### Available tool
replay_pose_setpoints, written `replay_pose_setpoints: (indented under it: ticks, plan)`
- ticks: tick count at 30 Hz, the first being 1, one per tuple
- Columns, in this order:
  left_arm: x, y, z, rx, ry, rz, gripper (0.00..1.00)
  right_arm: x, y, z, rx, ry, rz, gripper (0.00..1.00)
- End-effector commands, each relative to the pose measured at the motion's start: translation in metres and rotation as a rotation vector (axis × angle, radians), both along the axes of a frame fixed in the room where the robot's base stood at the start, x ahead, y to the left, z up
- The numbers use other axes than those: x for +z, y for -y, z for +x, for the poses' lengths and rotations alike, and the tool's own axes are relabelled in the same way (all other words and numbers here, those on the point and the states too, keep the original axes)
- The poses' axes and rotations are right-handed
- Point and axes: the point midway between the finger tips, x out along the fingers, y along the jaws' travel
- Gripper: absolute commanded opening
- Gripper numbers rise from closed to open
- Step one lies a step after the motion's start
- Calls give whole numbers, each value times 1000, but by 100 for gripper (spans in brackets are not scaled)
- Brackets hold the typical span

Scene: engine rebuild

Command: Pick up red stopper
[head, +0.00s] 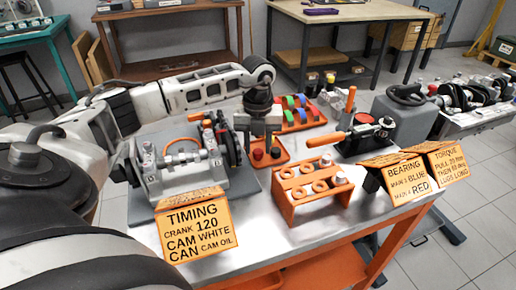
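A small red stopper (258,154) stands in a small orange tray (284,161) near the middle of the table, with a dark stopper (276,153) to its right. My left gripper (258,144) points down just above the tray. Its two fingers look apart, one on each side over the stoppers, and I see nothing held between them. Whether a fingertip touches the red stopper is too small to tell. My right gripper is not in view.
A grey engine block (180,172) stands left of the tray. An orange rack (305,205) is in front, and a tray of coloured rings (300,125) is behind. An orange-handled tool (330,139) lies to the right. Lettered signs (195,222) line the front edge.

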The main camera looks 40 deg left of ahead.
Motion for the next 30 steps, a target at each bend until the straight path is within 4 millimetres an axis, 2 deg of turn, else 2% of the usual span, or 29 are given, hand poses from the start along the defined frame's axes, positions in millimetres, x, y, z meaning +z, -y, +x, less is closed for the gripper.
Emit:
replay_pose_setpoints:
  ticks: [3, 10, 14, 24, 30]
  plan:
    - [-9, 0, 0, 0, 0, 0, 35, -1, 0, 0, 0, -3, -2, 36]
    - [-10, 0, 0, 0, 1, 0, 35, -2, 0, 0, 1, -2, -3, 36]
    - [-10, 0, 0, -1, 1, -1, 0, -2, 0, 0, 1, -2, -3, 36]
    - [-8, 0, 0, -1, 1, 0, 0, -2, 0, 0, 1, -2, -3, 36]
    - [8, 0, 1, -1, 4, 0, 0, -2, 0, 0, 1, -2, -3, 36]
